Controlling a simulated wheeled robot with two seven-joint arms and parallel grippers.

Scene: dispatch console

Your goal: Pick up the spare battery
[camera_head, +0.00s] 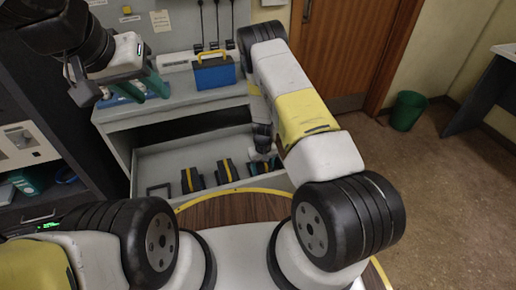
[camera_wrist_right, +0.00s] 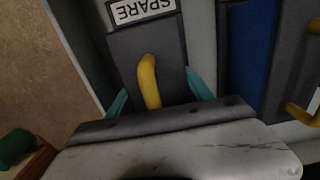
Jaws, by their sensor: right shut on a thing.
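The spare battery (camera_wrist_right: 147,65) is a dark grey block with a yellow handle and a white label reading SPARE, upside down in the right wrist view. My right gripper (camera_wrist_right: 158,95) is shut on it, with a teal finger on each side of the block. In the head view my right arm reaches down to the open drawer, and the battery there is mostly hidden by the arm. My left gripper (camera_head: 118,88) is open and empty at the upper left, in front of the counter.
The grey drawer (camera_head: 150,165) holds several dark blocks with yellow handles (camera_head: 191,180). A blue case (camera_head: 214,73) stands on the counter. A blue-and-grey unit (camera_wrist_right: 247,55) sits close beside the spare battery. A green bin (camera_head: 407,110) stands on open floor at right.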

